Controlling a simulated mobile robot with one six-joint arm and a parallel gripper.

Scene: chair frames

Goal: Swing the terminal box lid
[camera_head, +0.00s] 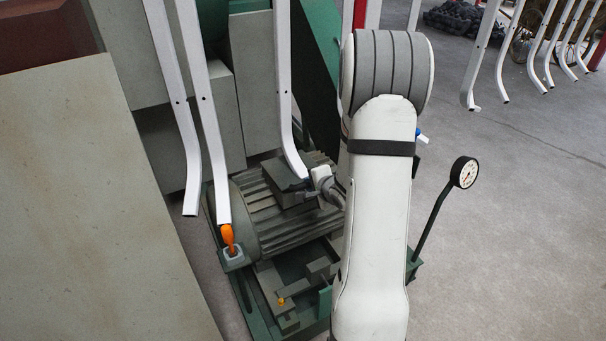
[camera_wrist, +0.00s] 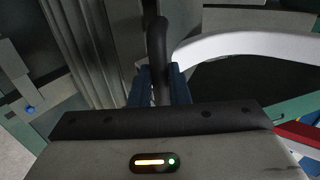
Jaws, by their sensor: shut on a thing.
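The terminal box (camera_head: 285,178) is a grey box on top of the ribbed motor (camera_head: 285,228), partly behind a hanging white chair leg in the head view. My gripper (camera_wrist: 162,76) has its two blue fingers shut on a dark curved handle (camera_wrist: 157,45) in the wrist view. The handle rises between the fingers in front of a grey surface. In the head view my wrist reaches the right side of the box, and my arm hides much of that area. I cannot tell how far the lid is open.
White chair legs (camera_head: 207,130) hang above the motor; one crosses close to my fingers in the wrist view (camera_wrist: 250,45). An orange-handled part (camera_head: 228,236) stands at left. A gauge on a post (camera_head: 465,172) stands at right. A large beige panel (camera_head: 85,215) fills the left.

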